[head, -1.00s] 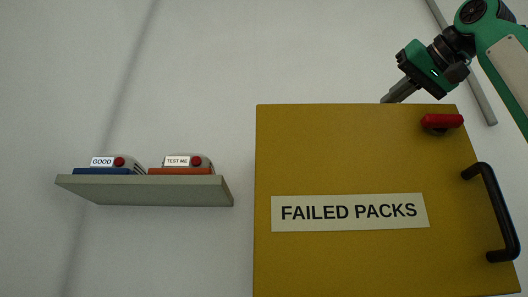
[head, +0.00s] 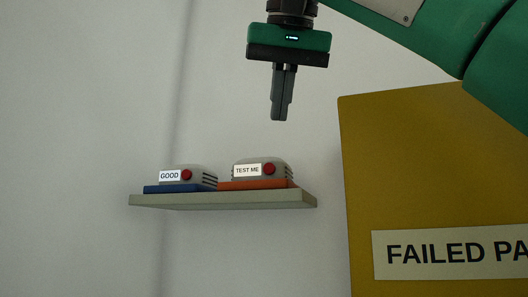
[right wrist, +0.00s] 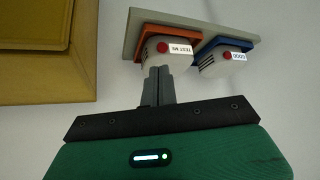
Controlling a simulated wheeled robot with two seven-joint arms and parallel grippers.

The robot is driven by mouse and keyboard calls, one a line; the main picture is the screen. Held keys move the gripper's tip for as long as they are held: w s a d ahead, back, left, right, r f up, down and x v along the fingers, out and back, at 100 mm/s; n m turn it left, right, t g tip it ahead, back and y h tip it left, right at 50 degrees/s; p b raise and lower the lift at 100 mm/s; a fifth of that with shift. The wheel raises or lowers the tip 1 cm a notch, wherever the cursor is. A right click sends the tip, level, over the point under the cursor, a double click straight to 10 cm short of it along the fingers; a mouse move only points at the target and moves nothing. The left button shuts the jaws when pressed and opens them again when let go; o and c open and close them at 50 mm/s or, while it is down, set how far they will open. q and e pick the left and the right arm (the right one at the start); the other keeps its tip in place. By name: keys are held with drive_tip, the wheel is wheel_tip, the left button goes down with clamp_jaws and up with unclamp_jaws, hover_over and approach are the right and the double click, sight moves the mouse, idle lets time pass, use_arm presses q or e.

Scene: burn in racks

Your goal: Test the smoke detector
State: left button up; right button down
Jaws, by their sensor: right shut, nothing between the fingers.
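A grey smoke detector labelled TEST ME (head: 280,164) with a red button (head: 268,169) sits on an orange base (head: 255,185) on the wall shelf (head: 230,202). A second detector labelled GOOD (head: 200,174) sits on a blue base (head: 178,188) to its left. My right gripper (head: 279,118) points down, shut and empty, above the TEST ME detector with a visible gap in the head view. In the right wrist view its closed fingers (right wrist: 158,70) overlap the lower edge of the TEST ME detector (right wrist: 177,61). My left gripper is out of view.
A yellow cabinet (head: 400,180) labelled FAILED PACKS stands right of the shelf, with a gap of wall between. It also shows at upper left in the right wrist view (right wrist: 45,60). The wall above and left of the shelf is clear.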

sight(269, 169)
drive_tip(key=shift+s+a+f, duration=0.1)
drive_tip(key=shift+a, duration=0.3)
drive_tip(key=shift+d, duration=0.1)
drive_tip(key=x, duration=0.6)
drive_tip(key=shift+d, duration=0.1)
drive_tip(key=shift+w+f, duration=0.3)
drive_tip(key=shift+f, duration=0.05)
drive_tip(key=shift+s+d+r, duration=0.1)
drive_tip(key=shift+s, duration=0.7)
drive_tip(key=shift+s+d+r, duration=0.1)
drive_tip(key=shift+s+r, duration=0.05)
drive_tip(key=shift+s, duration=0.6)
drive_tip(key=shift+a, duration=0.1)
